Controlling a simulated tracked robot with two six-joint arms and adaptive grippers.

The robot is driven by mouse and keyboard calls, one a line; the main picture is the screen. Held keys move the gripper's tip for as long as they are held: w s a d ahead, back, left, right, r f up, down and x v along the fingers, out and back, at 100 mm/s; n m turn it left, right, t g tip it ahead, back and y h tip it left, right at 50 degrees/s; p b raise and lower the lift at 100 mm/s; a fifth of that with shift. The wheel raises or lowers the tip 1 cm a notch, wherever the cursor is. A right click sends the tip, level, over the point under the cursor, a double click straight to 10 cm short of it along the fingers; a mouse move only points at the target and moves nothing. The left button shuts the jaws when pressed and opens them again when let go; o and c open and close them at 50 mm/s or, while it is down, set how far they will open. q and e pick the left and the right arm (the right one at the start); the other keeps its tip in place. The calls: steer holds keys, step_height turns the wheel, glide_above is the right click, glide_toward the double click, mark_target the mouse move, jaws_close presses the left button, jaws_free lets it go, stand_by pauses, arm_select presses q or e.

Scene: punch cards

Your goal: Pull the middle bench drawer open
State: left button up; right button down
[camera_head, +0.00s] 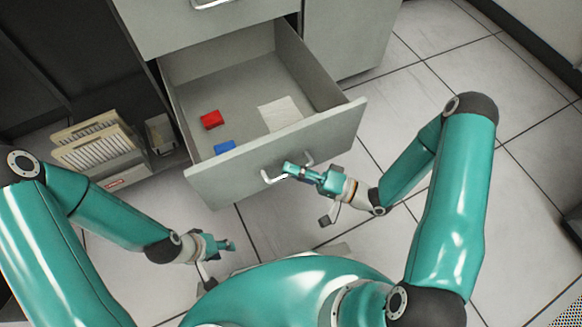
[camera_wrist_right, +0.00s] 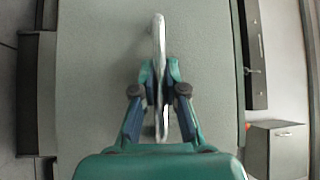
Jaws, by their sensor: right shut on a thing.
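The middle bench drawer (camera_head: 230,182) stands open in the head view, pulled well out from the grey bench. Its silver handle (camera_head: 268,179) is on the front face. My right gripper (camera_head: 290,169) is shut on this handle. In the right wrist view, the fingers of my right gripper (camera_wrist_right: 160,85) close around the handle bar (camera_wrist_right: 159,40), with the grey drawer front (camera_wrist_right: 90,80) behind. My left gripper (camera_head: 229,246) hangs low, left of and below the drawer front, touching nothing that I can see; its finger opening is too small to tell.
Inside the drawer lie a red block (camera_head: 211,119), a blue block (camera_head: 225,147) and a pale flat sheet (camera_head: 280,113). Card-filled trays (camera_head: 104,150) stand on the left. Another drawer (camera_head: 160,15) above looks shut. Tiled floor (camera_head: 450,60) is clear at the right.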

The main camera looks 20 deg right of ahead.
steer(key=shift+w+d+f, duration=0.1)
steer(key=shift+f, duration=0.1)
steer(key=c, duration=1.2)
jaws_free()
steer(key=shift+r, duration=0.1)
steer(key=v, duration=1.2)
